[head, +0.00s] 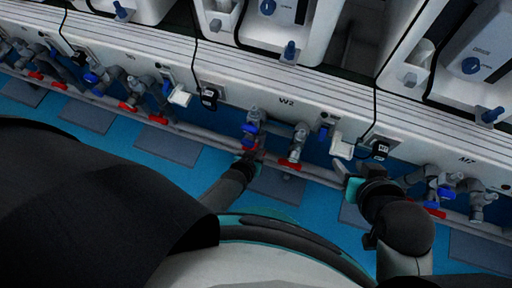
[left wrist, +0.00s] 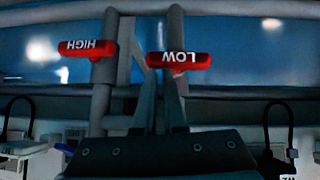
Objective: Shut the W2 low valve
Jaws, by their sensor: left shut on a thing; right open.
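The W2 low valve has a red handle marked LOW (left wrist: 180,60), upside down in the left wrist view. It lies about level in that picture. My left gripper (left wrist: 160,75) is shut on its left part, and the fingertips partly cover that end. In the head view my left gripper (head: 252,157) is at the left pipe under the W2 label (head: 286,101); the red there is mostly hidden. The red HIGH handle (left wrist: 88,47) is to the left in the wrist view, apart from the fingers. My right gripper (head: 348,172) is open and empty, right of the W2 valves.
A second W2 red handle (head: 290,163) sits just right of my left gripper. A blue valve handle (head: 250,129) is just above it. A white fitting (head: 342,147) is close above my right gripper. Blue floor (head: 305,207) shows below the pipes.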

